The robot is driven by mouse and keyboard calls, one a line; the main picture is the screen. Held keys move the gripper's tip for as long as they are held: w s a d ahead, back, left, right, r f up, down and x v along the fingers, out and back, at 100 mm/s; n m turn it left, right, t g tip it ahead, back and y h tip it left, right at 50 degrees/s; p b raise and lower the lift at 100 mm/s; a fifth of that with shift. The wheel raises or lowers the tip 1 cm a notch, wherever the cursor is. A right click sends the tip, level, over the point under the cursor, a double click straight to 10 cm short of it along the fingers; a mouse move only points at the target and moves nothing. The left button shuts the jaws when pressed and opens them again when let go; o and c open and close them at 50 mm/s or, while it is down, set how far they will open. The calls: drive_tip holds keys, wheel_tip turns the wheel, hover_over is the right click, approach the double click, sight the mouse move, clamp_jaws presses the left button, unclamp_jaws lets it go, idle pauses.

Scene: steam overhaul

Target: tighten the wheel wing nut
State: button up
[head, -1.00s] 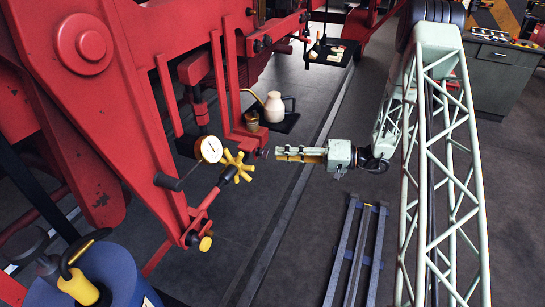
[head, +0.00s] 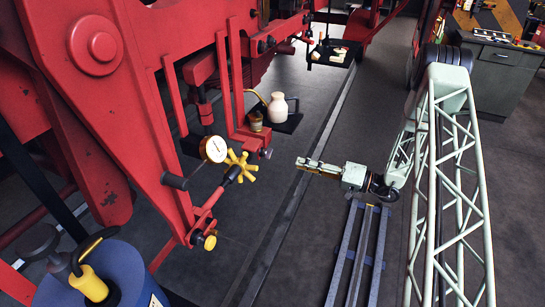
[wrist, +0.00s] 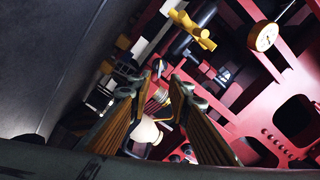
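A small grey wing-like part (head: 267,153), perhaps the wheel wing nut, sits at the lower end of a red bracket in the head view; it is too small to be sure. A yellow star-shaped handwheel (head: 240,167) sits on a dark shaft left of it and also shows at the top of the wrist view (wrist: 195,30). My gripper (head: 299,163) points left in the head view, a little right of the bracket and touching nothing. In the wrist view its two fingers (wrist: 162,84) stand apart with nothing held between them.
A dial gauge (head: 213,149) stands just left of the handwheel. A cream jug (head: 278,108) and a small can (head: 255,121) stand on a dark tray behind the bracket. Blue-grey rails (head: 358,250) lie below my arm. The floor right of the red frame is mostly clear.

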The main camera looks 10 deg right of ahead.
sight(267, 153)
drive_tip(key=shift+w+a, duration=0.1)
drive_tip(key=b+x, duration=0.1)
drive_tip(key=x, duration=1.2)
drive_tip(key=shift+w+a, duration=0.15)
drive_tip(key=shift+a, duration=0.15)
drive_tip(key=shift+c, duration=0.4)
clamp_jaws()
